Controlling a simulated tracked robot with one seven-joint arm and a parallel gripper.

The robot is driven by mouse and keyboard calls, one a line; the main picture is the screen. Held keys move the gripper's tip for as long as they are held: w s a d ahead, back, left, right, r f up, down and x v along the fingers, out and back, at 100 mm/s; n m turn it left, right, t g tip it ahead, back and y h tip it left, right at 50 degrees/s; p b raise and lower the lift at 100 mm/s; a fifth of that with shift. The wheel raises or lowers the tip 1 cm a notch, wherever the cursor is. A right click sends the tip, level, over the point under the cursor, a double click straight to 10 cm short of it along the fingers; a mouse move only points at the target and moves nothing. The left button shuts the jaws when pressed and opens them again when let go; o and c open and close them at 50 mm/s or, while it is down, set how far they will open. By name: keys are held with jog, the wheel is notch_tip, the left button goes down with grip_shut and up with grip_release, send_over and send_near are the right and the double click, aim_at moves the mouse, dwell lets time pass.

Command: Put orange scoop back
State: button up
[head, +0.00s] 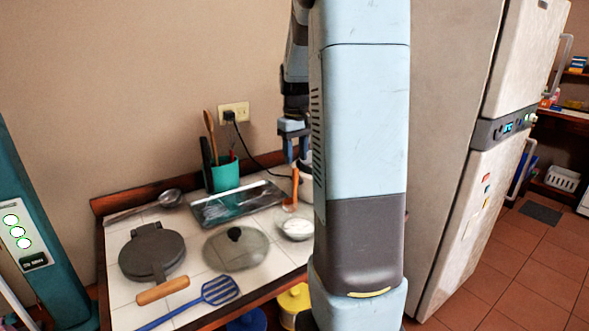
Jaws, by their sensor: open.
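The orange scoop (290,207) is at the right side of the tiled counter, just behind a small bowl with white contents (297,229). Its thin handle points up in the picture, towards my gripper. My gripper (295,152) points down just above the handle's end, with its fingers apart and nothing seen between them. I cannot tell whether a finger touches the handle. My arm hides the counter's right part.
A green utensil holder (223,176) and a tray (235,204) stand at the back. A ladle (169,198), a round iron press (152,254), a glass lid (235,248) and a blue slotted spatula (219,290) lie on the counter. A black cord (262,158) hangs behind.

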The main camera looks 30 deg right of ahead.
jog(key=shift+r, duration=0.8)
jog(key=shift+s+a+r, duration=0.1)
jog(key=shift+a+r, duration=0.05)
jog(key=shift+r, duration=0.1)
jog(key=s+a+r+t, duration=0.2)
jog(key=s+a+r, duration=0.1)
jog(key=s+a, duration=0.7)
jog(key=s+a+r+t, duration=0.2)
jog(key=s+a+t, duration=0.1)
jog(key=s+a, duration=0.7)
jog(key=s, duration=0.2)
jog(key=shift+s+r+t, duration=0.3)
jog(key=shift+s+r, duration=0.1)
